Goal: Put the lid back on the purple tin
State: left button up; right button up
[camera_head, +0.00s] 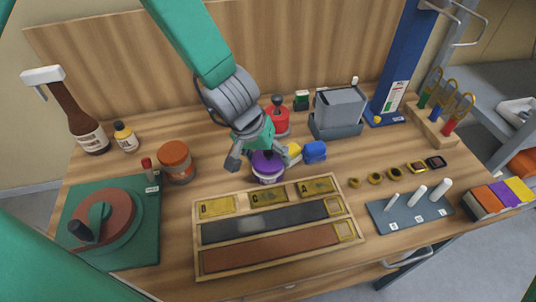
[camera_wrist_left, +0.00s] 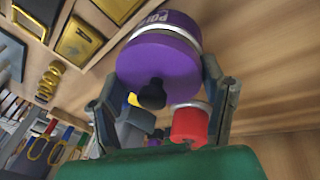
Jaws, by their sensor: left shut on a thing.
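The purple tin (camera_head: 268,178) stands upright on the table behind the long wooden tray, with a pale label band. It also shows in the wrist view (camera_wrist_left: 172,22), with part of its lettering. Its purple lid (camera_wrist_left: 160,62) has a black knob and faces the wrist camera. The lid (camera_head: 267,160) lies over the tin's mouth, in line with it; I cannot tell whether it is fully seated. My left gripper (camera_head: 263,157) reaches down from above, its fingers on either side of the lid, shut on it. My right gripper is not in view.
A red tin (camera_head: 279,124) with a black knob stands just behind. A blue block (camera_head: 315,151) and a yellow piece sit close at right. An orange-brown jar (camera_head: 176,163) stands at left. The wooden tray (camera_head: 278,268) lies in front; a grey box (camera_head: 340,108) stands behind.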

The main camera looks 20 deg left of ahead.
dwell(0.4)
pick_arm(q)
jog(key=o, duration=1.3)
jog(key=shift+o, duration=0.2)
jog(key=shift+r, duration=0.1)
jog(key=shift+r+p, duration=3.4)
jog(key=shift+p, duration=0.45)
grip_shut()
jog(key=shift+f, duration=0.1)
